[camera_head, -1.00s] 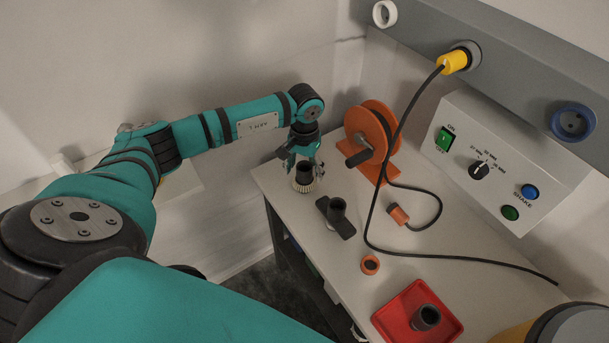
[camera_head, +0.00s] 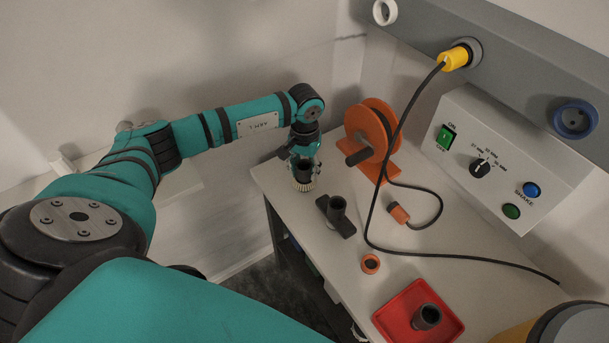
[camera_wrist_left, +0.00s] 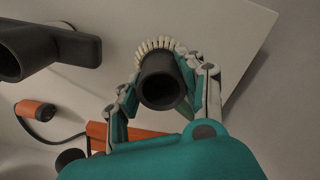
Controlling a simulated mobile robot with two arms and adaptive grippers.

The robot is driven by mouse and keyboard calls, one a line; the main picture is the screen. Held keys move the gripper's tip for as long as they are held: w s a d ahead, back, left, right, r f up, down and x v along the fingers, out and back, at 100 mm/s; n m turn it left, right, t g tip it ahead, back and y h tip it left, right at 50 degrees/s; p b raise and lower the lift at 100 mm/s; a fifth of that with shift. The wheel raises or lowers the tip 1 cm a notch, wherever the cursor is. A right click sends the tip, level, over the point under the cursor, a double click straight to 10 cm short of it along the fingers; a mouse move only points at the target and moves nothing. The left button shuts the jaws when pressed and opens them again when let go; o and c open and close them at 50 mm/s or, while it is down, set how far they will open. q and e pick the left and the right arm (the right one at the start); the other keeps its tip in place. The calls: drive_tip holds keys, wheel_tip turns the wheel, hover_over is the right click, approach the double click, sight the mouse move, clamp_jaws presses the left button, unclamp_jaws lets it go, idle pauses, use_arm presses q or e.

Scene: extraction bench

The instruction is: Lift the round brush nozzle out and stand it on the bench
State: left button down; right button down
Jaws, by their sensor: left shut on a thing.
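The round brush nozzle (camera_head: 303,177) is at the far left corner of the bench (camera_head: 290,208). It has a dark tube on top and a ring of pale bristles below. My left gripper (camera_head: 304,163) is shut on its tube from above. In the left wrist view the nozzle (camera_wrist_left: 160,82) sits between the two fingers of my left gripper (camera_wrist_left: 163,92), with the bristles at its far side. The nozzle looks upright, at or very near the bench top; I cannot tell whether the bristles touch it. My right gripper is not in view.
A dark flat nozzle (camera_head: 337,212) stands close to the right. Behind is an orange cable reel (camera_head: 372,135). An orange connector (camera_head: 398,213), an orange ring (camera_head: 370,264), a black cable (camera_head: 455,256) and a red tray (camera_head: 395,318) holding a dark tube lie further right.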

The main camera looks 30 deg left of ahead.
use_arm(q)
drive_tip(key=shift+a+r, duration=0.1)
drive_tip(key=shift+r, duration=0.05)
drive_tip(key=shift+r+p, duration=1.2)
drive_tip(key=shift+r, duration=1.05)
drive_tip(key=shift+r, duration=0.1)
